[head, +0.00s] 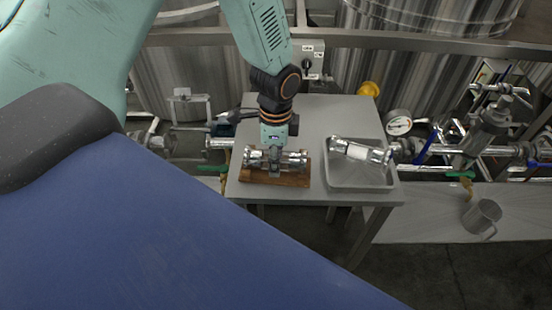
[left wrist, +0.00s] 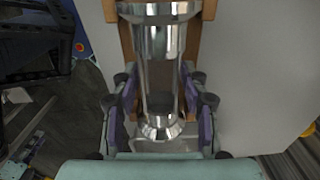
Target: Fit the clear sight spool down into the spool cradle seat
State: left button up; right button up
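The clear sight spool (head: 291,159), a see-through tube with shiny metal end flanges, lies level at the brown wooden spool cradle (head: 262,177) on the table's left side. My left gripper (head: 275,160) points down over the spool's middle. In the left wrist view its fingers (left wrist: 160,92) are closed in on both sides of the spool (left wrist: 158,45), apparently gripping it. Wood of the cradle (left wrist: 208,10) shows beside the upper flange. The gripper hides the seat's middle, so I cannot tell whether the spool rests fully in it. My right gripper is not in view.
A grey tray (head: 355,186) on the table's right holds another spool (head: 357,151) with a whitish middle. Pipes with a gauge (head: 398,123) run at the right. Steel tanks stand behind. A metal jug (head: 482,216) is at the lower right. The table's back (head: 325,108) is clear.

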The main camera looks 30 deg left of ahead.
pick_arm(q)
jog(key=shift+a, duration=0.1)
jog(key=shift+c, duration=1.4)
grip_shut()
